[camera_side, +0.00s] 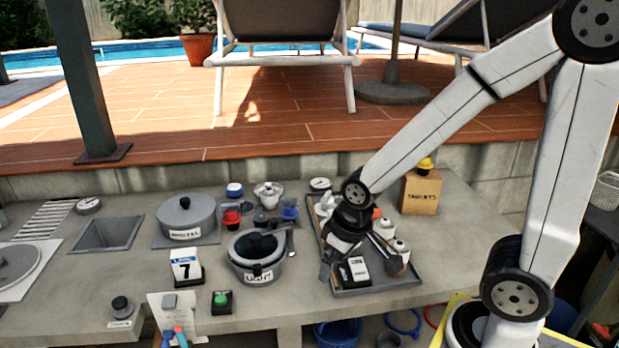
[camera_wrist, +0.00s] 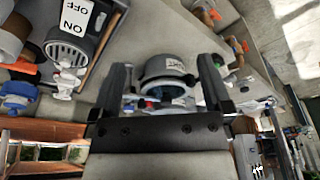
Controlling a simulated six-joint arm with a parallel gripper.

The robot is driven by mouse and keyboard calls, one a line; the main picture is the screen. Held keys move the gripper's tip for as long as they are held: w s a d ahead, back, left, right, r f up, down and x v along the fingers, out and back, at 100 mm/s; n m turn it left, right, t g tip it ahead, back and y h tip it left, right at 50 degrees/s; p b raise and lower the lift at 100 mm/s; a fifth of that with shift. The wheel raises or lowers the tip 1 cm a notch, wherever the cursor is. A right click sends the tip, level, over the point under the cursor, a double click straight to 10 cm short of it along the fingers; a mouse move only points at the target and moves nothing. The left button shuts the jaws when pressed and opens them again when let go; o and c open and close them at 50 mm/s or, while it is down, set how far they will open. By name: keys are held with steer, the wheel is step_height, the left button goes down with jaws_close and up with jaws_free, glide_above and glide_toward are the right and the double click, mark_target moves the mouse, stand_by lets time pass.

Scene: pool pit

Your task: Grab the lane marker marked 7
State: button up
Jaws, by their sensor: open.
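A labelled grey pot (camera_wrist: 168,66) appears beyond the fingers there. I cannot make out the marker in the wrist view.
The labelled pot (camera_side: 256,272) stands between my gripper and the marker. A lidded pot (camera_side: 186,214) is behind the marker, and a green button (camera_side: 221,300) is in front right. The crowded tray (camera_side: 378,290) lies below my gripper. A cardboard box (camera_side: 421,192) stands behind.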

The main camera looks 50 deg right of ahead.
steer(key=shift+w+v, duration=0.4)
steer(key=shift+v, duration=1.3)
steer(key=n+t+h, duration=0.8)
steer(key=n+h, duration=0.1)
steer(key=n, duration=1.9)
glide_above(185, 253)
steer(key=s+a, duration=0.4)
step_height(185, 253, down, 10)
steer(key=shift+w+r, duration=0.1)
steer(key=shift+d+f, duration=0.1)
steer(key=shift+f, duration=0.25)
steer(key=shift+x, duration=3.9)
steer(key=c, duration=1.1)
